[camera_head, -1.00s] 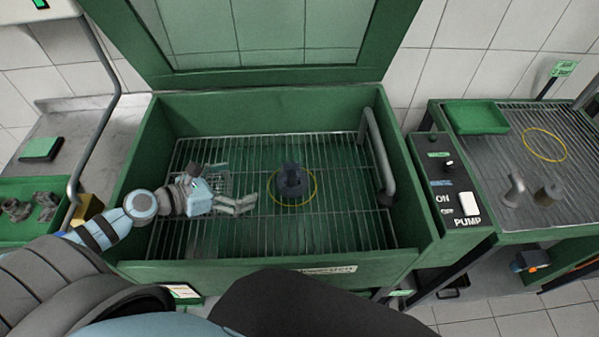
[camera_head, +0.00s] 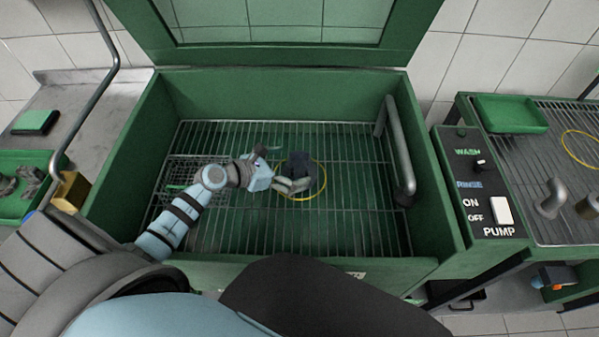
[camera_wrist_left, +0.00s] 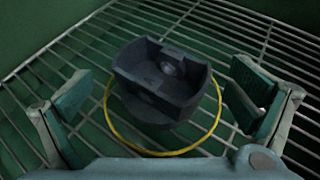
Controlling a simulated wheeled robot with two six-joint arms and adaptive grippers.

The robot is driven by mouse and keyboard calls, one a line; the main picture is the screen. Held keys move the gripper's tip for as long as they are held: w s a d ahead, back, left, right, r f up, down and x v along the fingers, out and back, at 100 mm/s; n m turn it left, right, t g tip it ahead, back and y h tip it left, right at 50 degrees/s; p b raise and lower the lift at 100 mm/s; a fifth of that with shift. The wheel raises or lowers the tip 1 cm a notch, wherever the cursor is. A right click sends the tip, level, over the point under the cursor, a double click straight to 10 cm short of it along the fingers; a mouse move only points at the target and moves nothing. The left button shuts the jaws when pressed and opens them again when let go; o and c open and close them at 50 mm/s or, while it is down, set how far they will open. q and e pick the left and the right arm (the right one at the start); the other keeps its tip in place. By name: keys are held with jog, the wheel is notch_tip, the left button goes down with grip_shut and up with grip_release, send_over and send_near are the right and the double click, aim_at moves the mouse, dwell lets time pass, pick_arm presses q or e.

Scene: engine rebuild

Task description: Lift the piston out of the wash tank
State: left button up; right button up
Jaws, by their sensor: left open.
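The dark grey piston (camera_head: 301,170) stands on the wire rack inside the green wash tank (camera_head: 270,267), within a yellow ring (camera_head: 324,186). In the left wrist view the piston (camera_wrist_left: 165,85) shows its hollow, cut-away end facing up. My left gripper (camera_head: 283,170) is in the tank at the piston's left and partly covers it. In the left wrist view my left gripper (camera_wrist_left: 160,105) is open, with one finger on either side of the piston and a gap at both sides. My right gripper is not in view.
A grey bent pipe (camera_head: 400,150) rises along the tank's right wall. The raised lid (camera_head: 270,62) stands behind. A wire basket (camera_head: 180,172) lies at the rack's left. The pump control panel (camera_head: 484,195) and another rack table are at right.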

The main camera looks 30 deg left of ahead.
aim_at(299, 172)
pick_arm(q)
jog(key=x, duration=0.3)
jog(key=shift+w+d, duration=0.1)
jog(key=shift+r, duration=0.15)
jog(key=c, duration=1.7)
